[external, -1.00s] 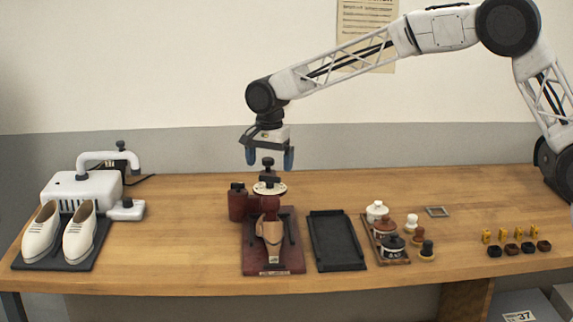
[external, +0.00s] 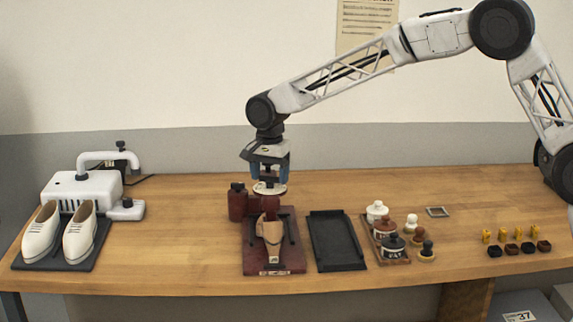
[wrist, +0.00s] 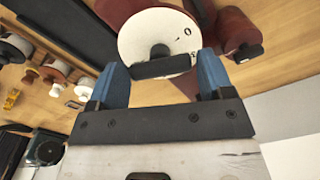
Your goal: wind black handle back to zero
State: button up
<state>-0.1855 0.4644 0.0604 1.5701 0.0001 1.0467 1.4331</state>
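The black handle (wrist: 163,66) is a short bar with a round knob, set across a white dial (wrist: 158,32) in the wrist view. The dial has a "0" mark near its right edge, with smaller marks beside it. In the external view the dial (external: 268,189) sits on top of the dark red shoe-stretching stand (external: 253,262), and the handle is hidden behind the fingers. My gripper (external: 269,176) points down just above the dial. In the wrist view its blue fingers (wrist: 162,78) are apart on either side of the bar, with gaps showing.
A tan shoe (external: 271,235) is on the stand, and a dark red cylinder (external: 238,203) stands close at its left. A black tray (external: 336,242) and jars (external: 391,247) are to the right. White shoes (external: 60,234) are at a white machine (external: 82,190) far left.

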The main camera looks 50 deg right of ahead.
jog(key=shift+c, duration=0.8)
jog(key=shift+n, duration=0.4)
jog(key=n, duration=1)
jog(key=shift+n, duration=0.3)
jog(key=n, duration=1.1)
jog(key=shift+n, duration=0.4)
